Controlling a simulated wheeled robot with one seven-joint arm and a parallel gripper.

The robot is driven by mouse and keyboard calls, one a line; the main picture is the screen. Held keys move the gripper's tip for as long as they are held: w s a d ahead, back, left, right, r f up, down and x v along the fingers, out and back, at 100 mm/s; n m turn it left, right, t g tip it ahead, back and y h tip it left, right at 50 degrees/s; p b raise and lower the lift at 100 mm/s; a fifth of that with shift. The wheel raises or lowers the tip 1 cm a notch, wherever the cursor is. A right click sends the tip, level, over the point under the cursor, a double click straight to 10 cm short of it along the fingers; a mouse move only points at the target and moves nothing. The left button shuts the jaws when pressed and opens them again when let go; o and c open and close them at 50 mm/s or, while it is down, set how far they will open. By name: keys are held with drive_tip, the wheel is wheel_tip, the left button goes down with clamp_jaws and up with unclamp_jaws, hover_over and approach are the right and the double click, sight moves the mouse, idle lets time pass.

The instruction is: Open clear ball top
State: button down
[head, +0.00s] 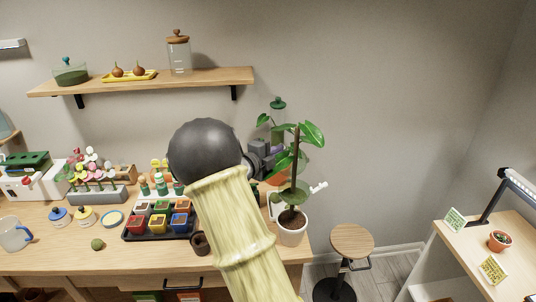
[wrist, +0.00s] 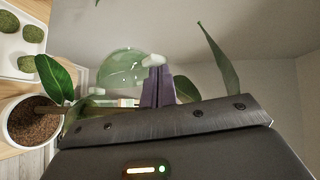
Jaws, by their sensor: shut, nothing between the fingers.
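A clear, green-tinted glass dome (wrist: 122,66) shows in the wrist view, just left of my gripper's fingers. In the head view a dark green knob (head: 278,103) stands up behind the plant leaves; the glass around it is mostly hidden by leaves and my arm. My gripper (wrist: 154,62) has its purple fingers together with nothing between them. Its fingertips look close to the dome's right side; I cannot tell whether they touch. In the head view my gripper (head: 277,150) is partly behind the leaves.
A potted plant (head: 292,226) with broad leaves stands close beside my gripper at the table's right end. A black tray (head: 130,237) of coloured pots is to the left. A stool (head: 351,242) stands right of the table.

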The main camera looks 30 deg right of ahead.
drive_tip(key=shift+w+d, duration=0.15)
drive_tip(key=shift+w, duration=0.1)
idle(0.6)
drive_tip(key=s+b+v, duration=0.1)
drive_tip(key=v, duration=0.5)
drive_tip(key=s+d+r+b+v, duration=0.1)
drive_tip(key=b+v, duration=0.1)
drive_tip(key=v, duration=0.4)
drive_tip(key=shift+s+a+r, duration=0.15)
drive_tip(key=shift+a+r, duration=0.2)
